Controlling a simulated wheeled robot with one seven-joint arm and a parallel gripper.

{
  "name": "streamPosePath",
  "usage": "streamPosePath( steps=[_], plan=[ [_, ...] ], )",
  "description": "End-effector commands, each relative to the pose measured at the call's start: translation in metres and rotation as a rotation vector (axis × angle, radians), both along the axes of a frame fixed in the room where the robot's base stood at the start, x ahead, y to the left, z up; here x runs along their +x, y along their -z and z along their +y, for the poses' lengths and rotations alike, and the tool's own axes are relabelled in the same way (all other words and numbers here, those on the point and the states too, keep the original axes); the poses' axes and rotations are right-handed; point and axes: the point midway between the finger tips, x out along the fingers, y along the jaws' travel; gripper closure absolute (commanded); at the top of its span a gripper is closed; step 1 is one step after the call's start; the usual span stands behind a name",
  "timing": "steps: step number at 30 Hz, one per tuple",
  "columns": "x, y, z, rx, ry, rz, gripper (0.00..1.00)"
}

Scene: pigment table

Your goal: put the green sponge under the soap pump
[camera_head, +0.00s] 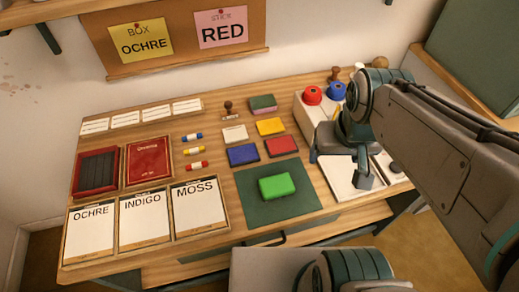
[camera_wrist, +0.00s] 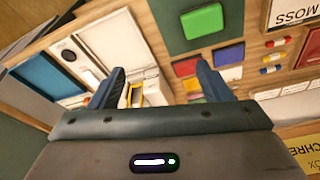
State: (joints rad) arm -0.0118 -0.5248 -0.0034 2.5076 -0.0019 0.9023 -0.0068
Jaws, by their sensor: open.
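A bright green block, which looks like the green sponge (camera_head: 277,187), lies on a dark green mat (camera_head: 247,209) at the table's front middle. The sponge also shows at the top of the wrist view (camera_wrist: 202,20). I cannot make out a soap pump in either view. My gripper (camera_head: 340,166) is open and empty, to the right of the sponge and apart from it, above the white box and white panels at the table's right. In the wrist view its two fingers (camera_wrist: 158,84) stand wide apart, with a white box and something yellow beyond them.
Red (camera_head: 281,145), blue (camera_head: 243,155) and yellow (camera_head: 270,127) blocks lie behind the mat. A red knob (camera_head: 312,95) and a blue knob (camera_head: 336,91) stand on a white box (camera_head: 307,118). Labelled cards (camera_head: 144,221) and a red box (camera_head: 148,161) fill the left.

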Motion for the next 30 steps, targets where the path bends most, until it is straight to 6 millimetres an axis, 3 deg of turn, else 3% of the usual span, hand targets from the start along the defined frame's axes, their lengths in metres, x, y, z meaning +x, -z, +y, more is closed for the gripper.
streamPosePath(
  steps=[5, 11, 21, 30],
  plan=[
    [0.009, 0.006, 0.011, -0.021, -0.109, 0.062, 0.15],
    [0.025, 0.024, 0.039, -0.087, -0.36, 0.181, 0.15],
    [0.041, 0.062, 0.089, -0.265, -0.789, 0.374, 0.15],
    [0.043, 0.098, 0.133, -0.489, -1.152, 0.528, 0.15]
  ],
)
